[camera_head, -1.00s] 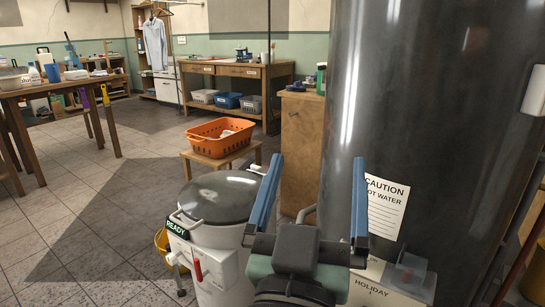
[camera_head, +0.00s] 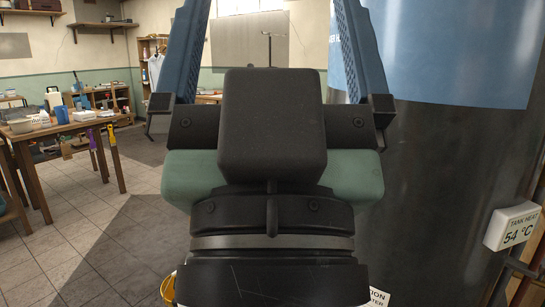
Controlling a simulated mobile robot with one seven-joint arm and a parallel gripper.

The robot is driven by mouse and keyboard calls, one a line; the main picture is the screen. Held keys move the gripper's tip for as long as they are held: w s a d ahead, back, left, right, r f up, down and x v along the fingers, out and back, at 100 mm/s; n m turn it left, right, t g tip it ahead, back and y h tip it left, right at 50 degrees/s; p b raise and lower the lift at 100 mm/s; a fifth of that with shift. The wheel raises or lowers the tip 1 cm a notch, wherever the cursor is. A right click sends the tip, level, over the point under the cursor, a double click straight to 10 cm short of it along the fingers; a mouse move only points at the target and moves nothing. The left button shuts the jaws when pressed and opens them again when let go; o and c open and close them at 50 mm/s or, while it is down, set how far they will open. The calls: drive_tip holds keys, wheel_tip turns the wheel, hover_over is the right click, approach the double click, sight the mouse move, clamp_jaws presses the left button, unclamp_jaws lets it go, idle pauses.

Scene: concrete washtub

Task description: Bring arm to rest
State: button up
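My gripper (camera_head: 275,20) fills the middle of the head view, large and close to the camera. Its two blue fingers point up and stand wide apart. The space between them is empty where it shows, but the fingertips run past the top edge of the picture. The gripper's dark body and my wrist hide the middle of the room behind them.
A large dark tank (camera_head: 440,180) with a blue band stands close on the right, with a "54 °C" display box (camera_head: 513,226) on it. A wooden table (camera_head: 60,128) with several items stands at left. The tiled floor (camera_head: 75,235) at lower left is clear.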

wheel_tip(320, 180, up, 21)
drive_tip(key=p, duration=1.8)
drive_tip(key=shift+p, duration=0.35)
